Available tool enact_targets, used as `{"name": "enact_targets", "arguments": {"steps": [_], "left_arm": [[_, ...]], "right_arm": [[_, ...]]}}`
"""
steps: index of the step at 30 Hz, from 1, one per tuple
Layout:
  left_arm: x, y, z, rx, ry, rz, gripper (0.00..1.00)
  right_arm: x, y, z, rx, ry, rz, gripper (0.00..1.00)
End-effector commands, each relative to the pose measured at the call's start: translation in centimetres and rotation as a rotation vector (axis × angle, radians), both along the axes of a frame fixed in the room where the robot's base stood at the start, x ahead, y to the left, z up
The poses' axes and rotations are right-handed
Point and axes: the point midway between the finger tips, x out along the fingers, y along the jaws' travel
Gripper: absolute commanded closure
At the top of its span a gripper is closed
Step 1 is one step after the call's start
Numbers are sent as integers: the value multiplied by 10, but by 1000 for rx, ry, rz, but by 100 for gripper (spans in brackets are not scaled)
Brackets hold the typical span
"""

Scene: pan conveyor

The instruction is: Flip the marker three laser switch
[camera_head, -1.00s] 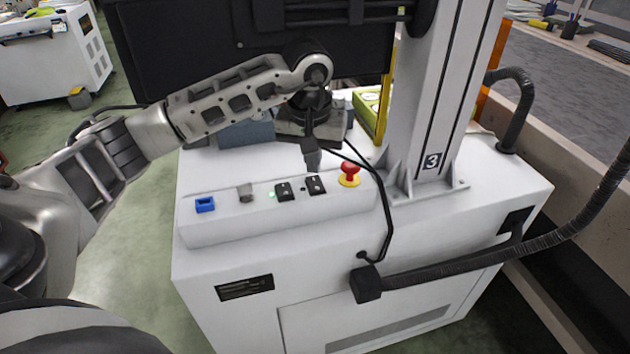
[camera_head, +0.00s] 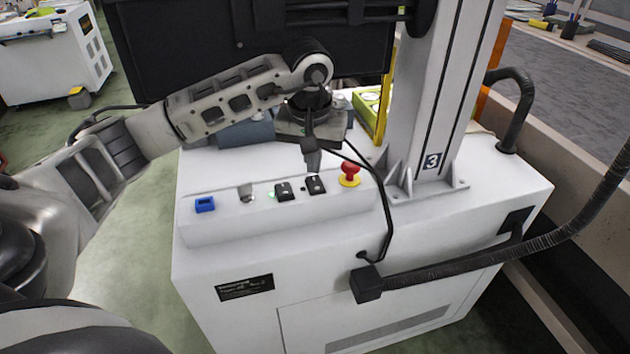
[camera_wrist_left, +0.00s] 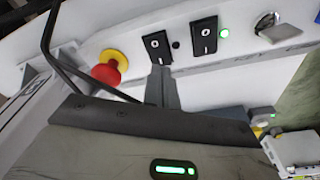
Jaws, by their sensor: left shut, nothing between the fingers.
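Marker three is the white machine (camera_head: 300,240) with a "3" label (camera_head: 432,161) on its column. Its sloped panel holds two black rocker switches. The left switch (camera_head: 284,191) has a lit green lamp beside it. The right switch (camera_head: 315,184) has a small dark lamp beside it. In the left wrist view, the right switch (camera_wrist_left: 157,45) is nearer the red button, and the left switch (camera_wrist_left: 204,38) is beside the green lamp. My left gripper (camera_head: 312,162) is shut and empty, its fingertips (camera_wrist_left: 160,72) close at the right switch's edge; contact is unclear. My right gripper is out of view.
A red emergency button (camera_head: 349,171) on a yellow base stands just right of the switches. A key switch (camera_head: 246,194) and a blue socket (camera_head: 204,204) lie left. A black cable (camera_head: 383,205) hangs over the panel's right end.

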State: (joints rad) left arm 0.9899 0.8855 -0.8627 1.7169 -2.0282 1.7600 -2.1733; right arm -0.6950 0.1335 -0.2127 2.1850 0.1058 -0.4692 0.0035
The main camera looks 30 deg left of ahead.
Motion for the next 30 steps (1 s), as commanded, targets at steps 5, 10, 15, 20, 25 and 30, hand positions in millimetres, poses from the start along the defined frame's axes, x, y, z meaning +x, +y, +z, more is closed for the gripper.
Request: {"name": "enact_targets", "arguments": {"steps": [5,10,15,20,25,30], "left_arm": [[0,0,-3,0,0,0,100],[0,0,-6,0,0,0,100],[0,0,-8,0,0,0,100],[0,0,-11,0,0,0,100],[0,0,-13,0,0,0,100],[0,0,-16,0,0,1,100]], "right_arm": [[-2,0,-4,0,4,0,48],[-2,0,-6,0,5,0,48],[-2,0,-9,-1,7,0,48],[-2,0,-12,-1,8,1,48],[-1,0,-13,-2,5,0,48],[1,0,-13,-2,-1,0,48]]}}
